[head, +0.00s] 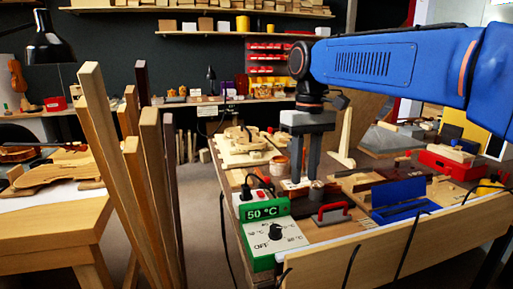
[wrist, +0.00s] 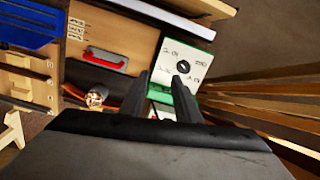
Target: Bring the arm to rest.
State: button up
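My gripper (head: 297,180) hangs from the blue arm, pointing down over the workbench beside the green control box. Its two dark fingers stand apart with a gap between them, and I see nothing held. In the wrist view my gripper (wrist: 158,98) also shows two separate fingers, with the control box beyond them. The control box (head: 262,259) reads 50 °C and has a black knob. Whether the fingertips touch anything is hard to tell.
A red-handled tool (head: 332,213) and a blue tray (head: 399,200) lie on the bench. Tall wooden boards (head: 112,170) stand at the left. A violin bench (head: 50,212) is at far left. Open floor lies between the boards and the workbench.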

jog(key=s+d+f+m+t, duration=0.5)
jog(key=s+d+f, duration=1.2)
jog(key=s+f, duration=0.3)
jog(key=shift+f+t, duration=0.3)
jog(key=shift+d, duration=0.1)
